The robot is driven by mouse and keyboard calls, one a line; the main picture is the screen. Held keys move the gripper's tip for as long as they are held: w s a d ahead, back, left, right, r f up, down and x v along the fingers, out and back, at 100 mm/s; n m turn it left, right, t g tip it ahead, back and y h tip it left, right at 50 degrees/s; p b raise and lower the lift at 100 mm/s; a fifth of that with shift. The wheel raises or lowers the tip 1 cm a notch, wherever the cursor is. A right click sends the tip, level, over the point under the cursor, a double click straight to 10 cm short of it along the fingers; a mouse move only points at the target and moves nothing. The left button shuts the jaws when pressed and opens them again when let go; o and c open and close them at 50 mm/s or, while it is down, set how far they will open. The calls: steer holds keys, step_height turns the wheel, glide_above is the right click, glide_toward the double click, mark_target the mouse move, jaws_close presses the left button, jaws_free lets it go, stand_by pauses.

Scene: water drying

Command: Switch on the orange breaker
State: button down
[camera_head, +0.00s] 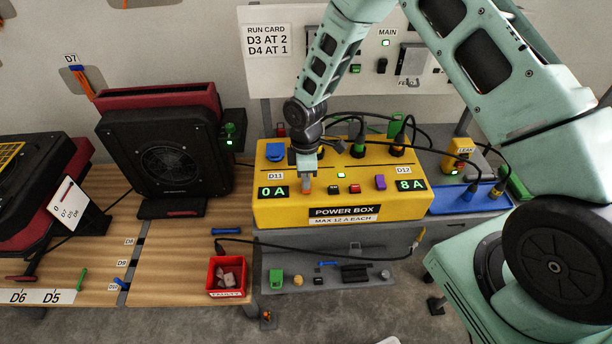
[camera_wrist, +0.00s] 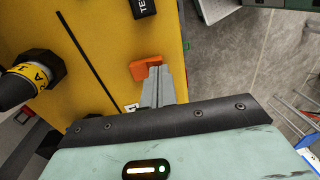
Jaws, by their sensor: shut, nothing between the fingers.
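The yellow power box (camera_head: 285,205) stands on the bench, with two ammeter displays, 0 A at left and 8 A at right. The orange breaker (camera_wrist: 143,66) is on the box's top in the wrist view. In the head view only a bit of orange (camera_head: 307,185) shows below my fingers, right of the 0 A display. My gripper (camera_head: 306,174) is shut and empty, pointing down over the breaker. In the wrist view my fingertips (camera_wrist: 156,72) overlap the breaker's edge; I cannot tell whether they touch it. The lever's position is partly hidden.
A red switch (camera_head: 355,188) and a purple switch (camera_head: 380,182) sit right of the breaker. Black plugs and cables (camera_head: 358,140) rise behind. A large black fan unit (camera_head: 165,150) stands left.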

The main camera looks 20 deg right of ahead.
steer(key=shift+f, duration=0.1)
steer(key=shift+s+f+t+b, duration=0.1)
steer(key=shift+f+t+b, duration=0.2)
steer(key=shift+b, duration=0.45)
steer(key=shift+r, duration=0.15)
steer(key=shift+w+d+r+p, duration=0.1)
steer(key=shift+w+d+p, duration=0.05)
steer(key=shift+w, duration=0.25)
steer(key=shift+w+d+r+p, duration=0.1)
steer(key=shift+w+p, duration=0.05)
steer(key=shift+w, duration=0.25)
